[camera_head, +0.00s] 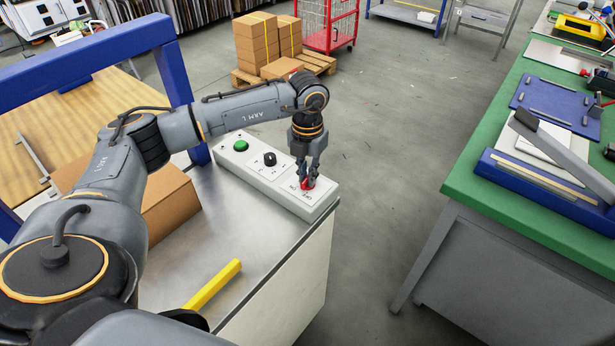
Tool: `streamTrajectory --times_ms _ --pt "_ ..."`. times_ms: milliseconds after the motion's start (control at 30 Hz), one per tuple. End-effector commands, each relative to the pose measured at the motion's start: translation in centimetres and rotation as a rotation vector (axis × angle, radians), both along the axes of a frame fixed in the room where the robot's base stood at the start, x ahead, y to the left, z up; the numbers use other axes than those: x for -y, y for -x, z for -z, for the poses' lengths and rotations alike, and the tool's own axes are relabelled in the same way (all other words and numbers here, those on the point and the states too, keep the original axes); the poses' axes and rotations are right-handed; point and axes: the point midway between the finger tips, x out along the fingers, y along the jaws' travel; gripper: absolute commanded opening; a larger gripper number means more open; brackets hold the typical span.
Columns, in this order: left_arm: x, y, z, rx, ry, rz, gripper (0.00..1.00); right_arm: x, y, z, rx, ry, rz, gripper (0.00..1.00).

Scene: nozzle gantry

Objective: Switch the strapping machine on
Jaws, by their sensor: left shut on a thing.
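The strapping machine has a steel top (227,237) and a blue frame (172,75) at the left. Its light control box (277,182) sits along the far edge of the top. The box carries a green button (240,145), a black knob (270,159) and a red switch (309,182) with ON and OFF lettering beside it. My left gripper (307,181) points down over the right end of the box, shut on the red switch. The fingers hide part of the switch, so its exact position cannot be told. My right gripper is not in view.
A cardboard box (170,208) stands on the machine behind my left arm. A yellow bar (213,284) lies near the front of the top. A green workbench (490,190) with tools stands at the right, across open floor (390,150). Cartons on a pallet (250,80) stand behind.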

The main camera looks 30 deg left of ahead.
Motion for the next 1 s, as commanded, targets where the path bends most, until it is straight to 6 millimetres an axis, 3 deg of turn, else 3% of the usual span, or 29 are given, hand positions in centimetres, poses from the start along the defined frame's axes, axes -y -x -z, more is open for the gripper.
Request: streamTrajectory --times_ms 600,1000 --pt "0.0 -0.1 0.0 0.004 0.000 0.554 0.00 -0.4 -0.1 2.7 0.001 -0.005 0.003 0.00" --pt "0.0 -0.1 0.0 0.003 -0.001 0.747 0.00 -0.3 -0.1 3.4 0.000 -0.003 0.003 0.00"
